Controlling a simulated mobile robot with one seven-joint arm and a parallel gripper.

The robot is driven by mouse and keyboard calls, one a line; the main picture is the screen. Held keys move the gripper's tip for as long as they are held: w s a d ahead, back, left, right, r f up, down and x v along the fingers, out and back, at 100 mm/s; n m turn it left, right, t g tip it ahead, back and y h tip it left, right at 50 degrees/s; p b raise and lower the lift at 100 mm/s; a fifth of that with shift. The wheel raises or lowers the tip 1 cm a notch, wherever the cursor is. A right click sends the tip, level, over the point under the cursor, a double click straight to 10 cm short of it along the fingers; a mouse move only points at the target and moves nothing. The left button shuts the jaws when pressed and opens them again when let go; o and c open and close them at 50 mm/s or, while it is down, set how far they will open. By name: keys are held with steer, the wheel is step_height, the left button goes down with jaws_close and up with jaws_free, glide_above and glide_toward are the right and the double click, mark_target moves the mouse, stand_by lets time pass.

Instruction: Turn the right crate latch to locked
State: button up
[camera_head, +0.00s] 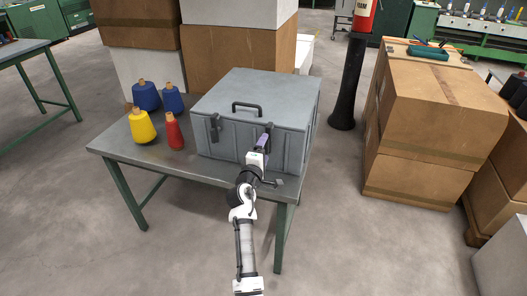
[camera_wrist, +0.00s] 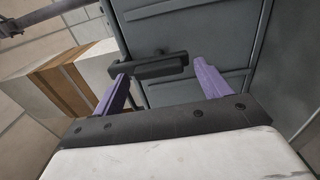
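The grey crate (camera_head: 262,92) stands shut on the table, with a dark handle (camera_head: 246,106) on its lid. The right latch (camera_head: 268,128) is on the crate's front, mostly hidden by my gripper (camera_head: 263,142) in the head view. In the wrist view the right latch (camera_wrist: 162,66) is a dark bar lying across the view, between and just beyond the purple fingertips. My gripper (camera_wrist: 160,72) is open around it; I cannot tell whether either finger touches it. The left latch (camera_head: 214,128) hangs upright on the crate's front, clear of my gripper.
The table (camera_head: 135,158) carries the crate near its right end. Blue cones (camera_head: 158,95), a yellow cone (camera_head: 142,127) and a red cone (camera_head: 174,132) stand left of the crate. Cardboard boxes (camera_head: 430,110) stand on the right. Open floor lies before the table.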

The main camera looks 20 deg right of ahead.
steer(key=b+v, duration=0.3)
steer(key=v, duration=1.1)
steer(key=shift+w, duration=0.1)
